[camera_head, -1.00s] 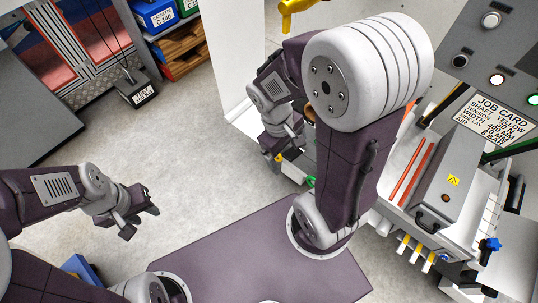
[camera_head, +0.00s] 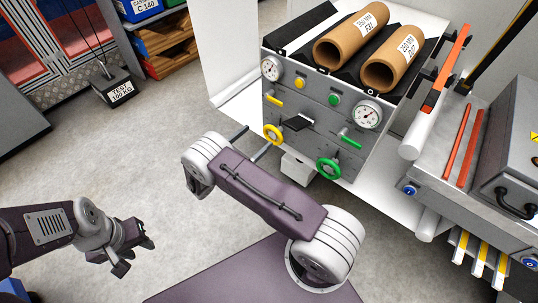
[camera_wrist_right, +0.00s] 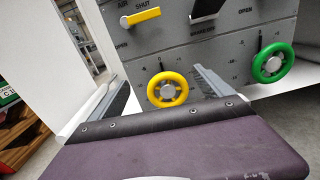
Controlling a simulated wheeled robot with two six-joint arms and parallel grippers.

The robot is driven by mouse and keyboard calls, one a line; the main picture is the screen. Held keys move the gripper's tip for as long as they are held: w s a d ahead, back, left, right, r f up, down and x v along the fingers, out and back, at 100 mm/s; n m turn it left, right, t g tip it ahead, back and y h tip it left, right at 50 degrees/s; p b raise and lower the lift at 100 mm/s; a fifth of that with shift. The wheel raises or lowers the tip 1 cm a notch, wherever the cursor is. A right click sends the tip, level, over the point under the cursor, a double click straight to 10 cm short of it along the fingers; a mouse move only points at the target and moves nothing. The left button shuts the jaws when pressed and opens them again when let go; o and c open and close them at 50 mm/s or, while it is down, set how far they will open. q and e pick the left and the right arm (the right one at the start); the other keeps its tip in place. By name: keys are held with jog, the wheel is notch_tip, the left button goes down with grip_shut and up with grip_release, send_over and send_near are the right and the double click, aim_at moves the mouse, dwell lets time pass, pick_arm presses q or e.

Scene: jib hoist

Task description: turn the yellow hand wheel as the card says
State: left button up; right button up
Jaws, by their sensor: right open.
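The yellow hand wheel (camera_head: 273,134) is on the grey panel's lower left. In the right wrist view the yellow wheel (camera_wrist_right: 167,90) faces me, with a scale of marks beside it. My right gripper (camera_head: 251,143) is open, its two fingers apart in front of the wheel. In the wrist view the fingers of my right gripper (camera_wrist_right: 157,79) stand on either side of the wheel, and I see no contact. My left gripper (camera_head: 133,254) is open and empty over the floor at the lower left. The job card is out of view now.
A green hand wheel (camera_head: 328,168) sits right of the yellow one. A yellow lever (camera_head: 274,99), a green lever (camera_head: 351,142), a black handle (camera_head: 298,122) and gauges (camera_head: 367,114) share the panel. Cardboard rolls (camera_head: 350,35) lie above. A test weight (camera_head: 114,88) hangs left.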

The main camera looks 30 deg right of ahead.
jog(key=n+b, duration=0.1)
send_near(270, 134)
notch_tip(270, 134, up, 2)
jog(key=s, duration=0.2)
jog(key=x, duration=0.2)
jog(key=b+x, duration=0.1)
jog(key=x, duration=0.4)
jog(key=shift+w+d+r+b, duration=0.15)
jog(key=shift+w+d+b, duration=0.05)
jog(key=shift+w+b, duration=0.2)
jog(key=shift+w+d+t, duration=0.25)
jog(key=shift+d+t, duration=0.05)
jog(key=shift+d, duration=0.2)
jog(key=shift+r, duration=0.1)
jog(key=c, duration=1.1)
pick_arm(q)
notch_tip(270, 134, down, 5)
jog(key=shift+r, duration=0.15)
pick_arm(e)
jog(key=shift+s+m, duration=0.1)
jog(key=shift+m, duration=0.3)
